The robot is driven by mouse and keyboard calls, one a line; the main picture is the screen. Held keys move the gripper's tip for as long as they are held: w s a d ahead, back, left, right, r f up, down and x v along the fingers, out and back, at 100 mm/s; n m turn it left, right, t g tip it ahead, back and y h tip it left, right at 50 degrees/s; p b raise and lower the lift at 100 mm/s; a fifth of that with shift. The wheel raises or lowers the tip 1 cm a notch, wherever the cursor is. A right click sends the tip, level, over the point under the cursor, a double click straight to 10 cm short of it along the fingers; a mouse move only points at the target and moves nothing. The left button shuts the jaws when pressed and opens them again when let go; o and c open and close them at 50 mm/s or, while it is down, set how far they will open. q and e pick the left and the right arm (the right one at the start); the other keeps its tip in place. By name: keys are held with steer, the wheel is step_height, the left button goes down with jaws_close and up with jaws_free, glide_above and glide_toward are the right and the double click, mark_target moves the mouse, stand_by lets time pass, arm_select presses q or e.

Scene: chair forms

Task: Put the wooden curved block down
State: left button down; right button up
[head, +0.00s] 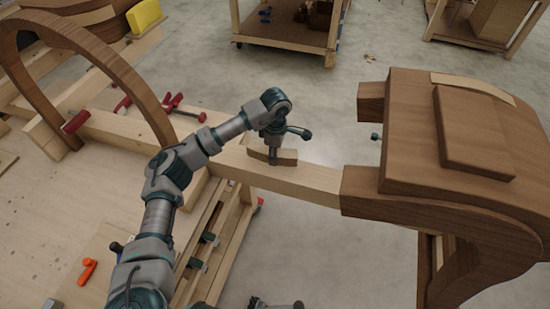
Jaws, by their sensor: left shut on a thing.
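The wooden curved block (287,158) is a small light-brown piece at the middle of the head view. It is at the top of the long pale wooden beam (315,184); I cannot tell whether it touches the beam or hangs just above it. My left gripper (273,158) points down from above and is shut on the block, covering its middle.
A large brown curved chair form (408,140) stands at the right end of the beam. A brown wooden arch (115,65) rises at the left, with red clamps (172,103) near it. An orange-handled tool (87,271) lies on the workbench (40,220).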

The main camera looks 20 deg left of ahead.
arm_select(q)
step_height(320, 180, down, 3)
steer(key=shift+r+p, duration=0.2)
steer(key=shift+p, duration=0.2)
steer(key=shift+f, duration=0.4)
steer(key=shift+d+f, duration=0.1)
steer(key=c, duration=0.6)
jaws_free()
